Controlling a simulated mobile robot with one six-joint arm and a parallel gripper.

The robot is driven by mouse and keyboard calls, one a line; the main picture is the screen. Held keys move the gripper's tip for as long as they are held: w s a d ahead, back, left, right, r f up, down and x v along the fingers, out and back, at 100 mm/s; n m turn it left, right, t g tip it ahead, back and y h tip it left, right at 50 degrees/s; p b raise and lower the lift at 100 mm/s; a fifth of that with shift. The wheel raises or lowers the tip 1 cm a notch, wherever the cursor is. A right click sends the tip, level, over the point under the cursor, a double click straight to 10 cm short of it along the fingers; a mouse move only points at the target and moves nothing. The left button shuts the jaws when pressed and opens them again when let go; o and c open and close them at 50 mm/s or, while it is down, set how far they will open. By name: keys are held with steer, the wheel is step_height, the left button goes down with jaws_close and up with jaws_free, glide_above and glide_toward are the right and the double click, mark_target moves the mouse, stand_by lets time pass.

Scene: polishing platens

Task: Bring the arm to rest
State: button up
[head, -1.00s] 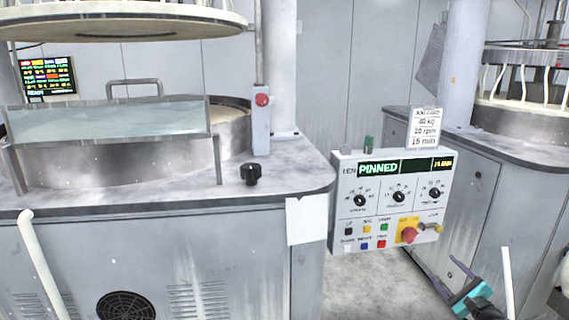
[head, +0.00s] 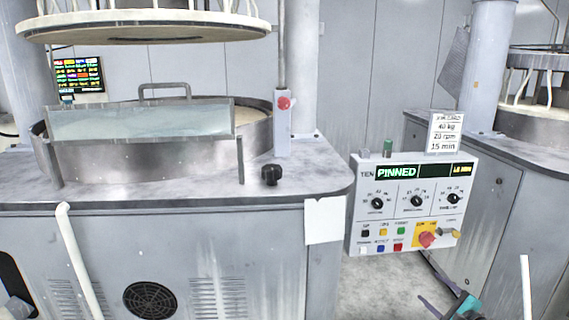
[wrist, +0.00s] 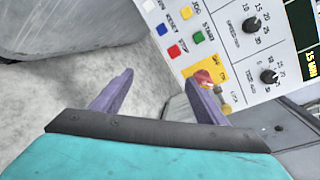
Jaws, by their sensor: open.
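My gripper (wrist: 155,98) is open and empty, with its two purple fingers apart in the wrist view. In the head view it shows at the lower right (head: 442,304), below the control panel (head: 365,220). The panel is a white box with dials, coloured buttons and a display reading "PINNED". In the wrist view the panel (wrist: 233,60) lies beyond the fingers, with its red knob (wrist: 203,78) near the right fingertip. I cannot tell how far the fingers are from it.
A polishing machine (head: 200,225) with a guard (head: 140,121) and a raised upper plate (head: 150,30) stands at left. A black knob (head: 270,174) is on its top. Another machine (head: 470,190) stands at right. Bare floor (head: 375,285) shows between them.

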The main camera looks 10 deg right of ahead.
steer(key=a+f+n+g+y+p, duration=0.2)
steer(key=a+f+n, duration=0.15)
steer(key=a, duration=0.55)
steer(key=a+f+n+g+y+p, duration=0.2)
steer(key=a+f, duration=0.3)
steer(key=a, duration=0.4)
steer(key=s+a+f+n+g+y+p, duration=0.1)
steer(key=s+a+f+n+g+p, duration=0.2)
steer(key=a, duration=0.5)
steer(key=s+a+f+n+g, duration=0.3)
steer(key=s+a+f+g, duration=0.1)
steer(key=a, duration=0.5)
steer(key=s+a+f+n+g+h+p, duration=0.1)
steer(key=s+a+f+n+g+p, duration=0.15)
steer(key=s+a, duration=0.4)
steer(key=s+a+f+n+g+h+p, duration=0.1)
steer(key=s+a+f+n+g+p, duration=0.2)
steer(key=s, duration=0.6)
steer(key=s+r+n+g+h+p, duration=0.1)
steer(key=s+n+g+h+p, duration=0.2)
steer(key=s, duration=1)
steer(key=n+g+h, duration=0.2)
steer(key=n, duration=0.2)
steer(key=shift+s+r+n, duration=0.25)
steer(key=shift+n, duration=0.15)
steer(key=shift+a, duration=0.15)
